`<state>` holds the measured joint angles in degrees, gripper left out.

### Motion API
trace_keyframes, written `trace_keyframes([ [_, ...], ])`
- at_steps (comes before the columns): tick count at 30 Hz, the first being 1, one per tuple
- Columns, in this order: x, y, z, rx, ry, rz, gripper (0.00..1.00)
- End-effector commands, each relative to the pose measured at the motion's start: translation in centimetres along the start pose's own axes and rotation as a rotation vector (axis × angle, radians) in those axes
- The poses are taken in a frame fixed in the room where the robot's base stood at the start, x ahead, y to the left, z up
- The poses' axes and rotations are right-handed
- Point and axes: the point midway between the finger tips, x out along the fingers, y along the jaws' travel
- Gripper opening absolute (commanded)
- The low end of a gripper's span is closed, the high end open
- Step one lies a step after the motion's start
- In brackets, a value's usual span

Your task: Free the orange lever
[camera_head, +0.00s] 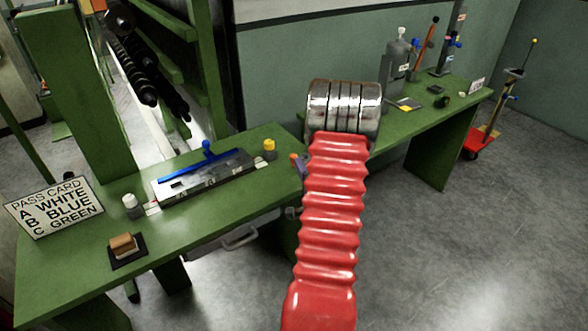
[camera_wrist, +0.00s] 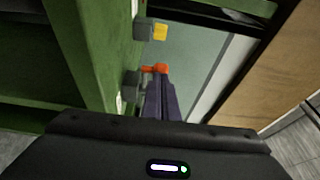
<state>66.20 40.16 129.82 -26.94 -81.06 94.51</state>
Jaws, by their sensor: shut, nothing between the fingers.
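A small orange piece, likely the orange lever (camera_wrist: 152,69), shows in the wrist view beside a dark grey block on the green surface. An orange piece (camera_head: 295,158) also shows in the head view at the right end of the near green bench, left of the red sleeve of my arm. My gripper (camera_wrist: 158,78) is shut and empty. Its dark purple fingers point up the wrist view, with their tips right by the orange piece. I cannot tell whether they touch it. In the head view my arm hides most of this spot.
A second bench (camera_head: 430,127) stands behind.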

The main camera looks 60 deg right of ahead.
Motion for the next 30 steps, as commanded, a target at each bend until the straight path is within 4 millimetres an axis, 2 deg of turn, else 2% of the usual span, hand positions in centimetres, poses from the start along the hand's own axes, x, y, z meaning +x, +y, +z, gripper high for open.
trace_keyframes([
  [12,1.2,0.0,1.5,0.000,0.007,0.001,0.00],
  [30,1.6,-0.1,1.8,-0.001,0.006,-0.001,0.00],
])
